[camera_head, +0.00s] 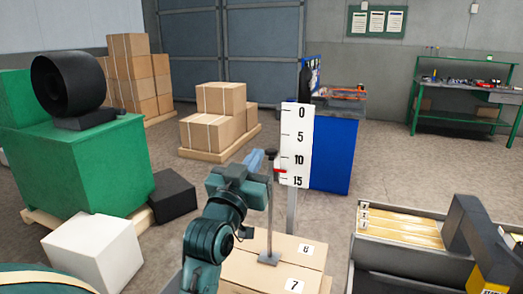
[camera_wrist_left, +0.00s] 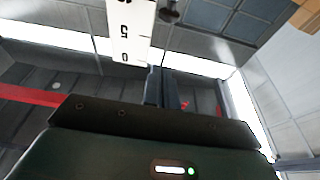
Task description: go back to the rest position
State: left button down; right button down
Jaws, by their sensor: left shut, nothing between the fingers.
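My left gripper (camera_head: 243,175) is raised in the middle of the head view, just left of the white scale board (camera_head: 295,145). Its fingers are shut and empty; they also show in the left wrist view (camera_wrist_left: 165,88). A thin upright rod (camera_head: 269,205) with a dark knob stands between the gripper and the board, on a flat foot. I cannot tell whether the gripper touches the rod. The board reads 0 to 15 and has a red pointer (camera_head: 281,171) between 10 and 15; it also shows in the left wrist view (camera_wrist_left: 131,30). My right gripper is out of view.
A grey bin (camera_head: 400,258) with yellowish strips is at right, beside a dark grey angled part (camera_head: 475,235). A white box (camera_head: 93,250) and green machine (camera_head: 85,165) stand left. Open floor lies behind.

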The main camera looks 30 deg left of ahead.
pick_arm(q)
jog(key=shift+s+f, duration=0.1)
jog(key=shift+s, duration=0.2)
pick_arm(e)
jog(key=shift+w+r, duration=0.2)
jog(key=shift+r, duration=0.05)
pick_arm(q)
jog(key=s+d+f+m+g+h+p, duration=0.1)
jog(key=d+f+m+g+h+p, duration=0.15)
jog(key=d+f, duration=0.45)
jog(key=s+d+f+m+g+h+p, duration=0.1)
jog(key=d+f+g+h, duration=0.15)
jog(key=f, duration=0.85)
jog(key=s+d+f+m+g+h+p, duration=0.1)
jog(key=s+d+f, duration=0.3)
jog(key=s+f, duration=0.4)
jog(key=s+d+f+m+g+h+p, duration=0.1)
jog(key=s+d+f+g+h+p, duration=0.1)
jog(key=s+d+f+g, duration=0.2)
jog(key=s+d+f, duration=0.1)
jog(key=s+f, duration=0.2)
jog(key=f, duration=0.1)
jog(key=shift+s, duration=0.4)
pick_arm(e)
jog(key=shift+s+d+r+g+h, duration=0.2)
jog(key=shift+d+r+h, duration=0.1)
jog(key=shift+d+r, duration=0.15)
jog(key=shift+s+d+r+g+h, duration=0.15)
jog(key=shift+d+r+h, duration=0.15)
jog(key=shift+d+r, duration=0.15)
